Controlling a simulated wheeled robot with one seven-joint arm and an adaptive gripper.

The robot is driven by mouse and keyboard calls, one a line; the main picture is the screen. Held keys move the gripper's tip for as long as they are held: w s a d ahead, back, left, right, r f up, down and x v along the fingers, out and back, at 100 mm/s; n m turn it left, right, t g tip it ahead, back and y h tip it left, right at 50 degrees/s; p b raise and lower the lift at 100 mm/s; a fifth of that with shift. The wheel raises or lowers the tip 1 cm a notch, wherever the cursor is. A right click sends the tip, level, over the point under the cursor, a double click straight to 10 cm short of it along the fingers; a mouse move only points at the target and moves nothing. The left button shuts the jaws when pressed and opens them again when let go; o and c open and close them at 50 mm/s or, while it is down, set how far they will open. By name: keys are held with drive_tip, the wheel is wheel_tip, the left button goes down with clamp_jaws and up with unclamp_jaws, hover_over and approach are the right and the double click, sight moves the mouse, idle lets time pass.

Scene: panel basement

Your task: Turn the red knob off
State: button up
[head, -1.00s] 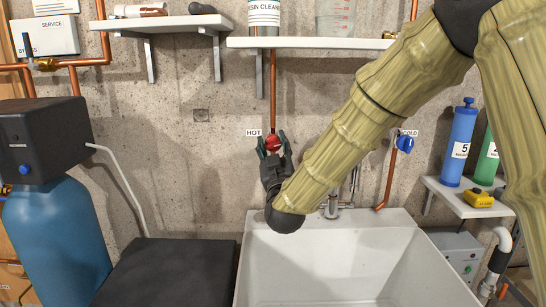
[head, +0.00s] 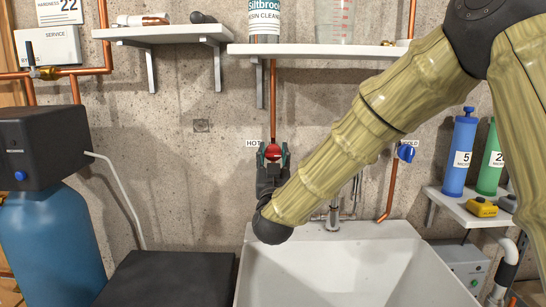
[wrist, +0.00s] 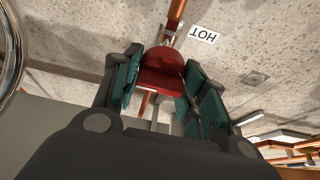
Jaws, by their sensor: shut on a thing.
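The red knob (head: 272,151) is on the copper pipe on the concrete wall, beside a HOT label (head: 253,143). My gripper (head: 272,158) reaches up to it from below, with one green-padded finger on each side. In the wrist view the red knob (wrist: 162,73) sits between the two fingers of my gripper (wrist: 160,90), and the fingers are shut on it. The HOT label shows upside down to the right of the knob. The fingers hide part of the knob's sides.
A blue knob (head: 405,152) is on another pipe to the right. A white sink (head: 335,270) lies below my arm. Shelves (head: 320,50) hang above. A blue tank (head: 50,240) and a dark box lid (head: 165,280) stand at the left.

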drive_tip(key=o, duration=1)
drive_tip(key=shift+s, duration=0.1)
drive_tip(key=v, duration=1.1)
drive_tip(key=shift+s+f, duration=0.2)
drive_tip(key=shift+s, duration=0.15)
